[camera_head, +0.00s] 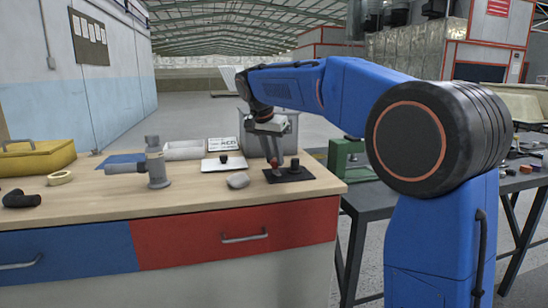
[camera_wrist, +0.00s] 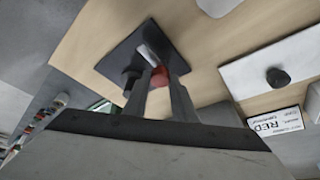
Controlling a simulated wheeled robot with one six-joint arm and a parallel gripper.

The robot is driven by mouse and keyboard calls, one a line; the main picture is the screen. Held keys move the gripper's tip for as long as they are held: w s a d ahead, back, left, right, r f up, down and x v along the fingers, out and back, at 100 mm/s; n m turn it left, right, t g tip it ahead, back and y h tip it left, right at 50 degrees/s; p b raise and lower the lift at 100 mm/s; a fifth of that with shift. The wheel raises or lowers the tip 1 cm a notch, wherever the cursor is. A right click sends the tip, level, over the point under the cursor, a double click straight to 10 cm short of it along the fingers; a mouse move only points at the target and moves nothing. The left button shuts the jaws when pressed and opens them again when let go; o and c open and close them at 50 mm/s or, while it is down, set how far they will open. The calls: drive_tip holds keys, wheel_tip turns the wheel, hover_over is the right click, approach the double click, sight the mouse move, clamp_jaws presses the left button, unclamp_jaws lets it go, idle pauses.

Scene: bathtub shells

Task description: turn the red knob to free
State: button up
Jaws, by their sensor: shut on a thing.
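The red knob (camera_wrist: 160,76) sits on a black plate (camera_wrist: 118,62). My gripper (camera_wrist: 159,80) is shut on the red knob, one finger on each side of it. A pale bar-like part lies just beyond the knob, and a small dark part stands beside it. In the head view my gripper (camera_head: 275,160) reaches down to the black plate (camera_head: 300,176) near the right end of the bench. There the fingers largely hide the knob, with only a bit of red showing. How far the knob is turned cannot be told.
A white plate with a black knob (camera_head: 223,160) lies to the left, with a card (camera_wrist: 275,122) reading "RED" nearby. A grey bin (camera_head: 285,122) is behind.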

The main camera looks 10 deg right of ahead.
drive_tip(key=o, duration=1)
drive_tip(key=shift+o, duration=0.2)
drive_tip(key=shift+r, duration=0.1)
drive_tip(key=v, duration=1.7)
drive_tip(key=shift+d+r, duration=0.1)
